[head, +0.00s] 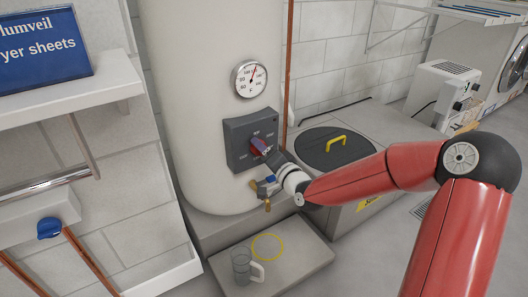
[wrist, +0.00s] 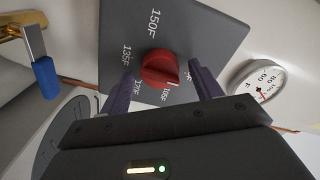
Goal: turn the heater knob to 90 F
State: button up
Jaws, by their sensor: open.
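The red heater knob (head: 257,145) sits on a dark grey control plate (head: 236,136) on the front of the pale tank. In the wrist view the knob (wrist: 160,67) is round with a raised grip. A pale mark on its lower right side points near the 105F label. The 150F, 135F and 120F labels also show; another label at the right is mostly hidden by a finger. My gripper (wrist: 162,84) is open, with one finger on each side of the knob. I cannot tell whether the fingers touch it. In the head view my gripper (head: 270,157) partly covers the plate.
A round dial gauge (head: 249,79) is above the plate. A brass valve with a blue handle (wrist: 45,78) is close below the plate. A glass mug (head: 242,265) stands on the low step, beside a yellow ring. A dark round lid (head: 322,148) lies at the right.

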jog(key=p+v, duration=0.1)
jog(key=v, duration=0.6)
jog(key=shift+s+d, duration=0.15)
jog(key=shift+s, duration=0.05)
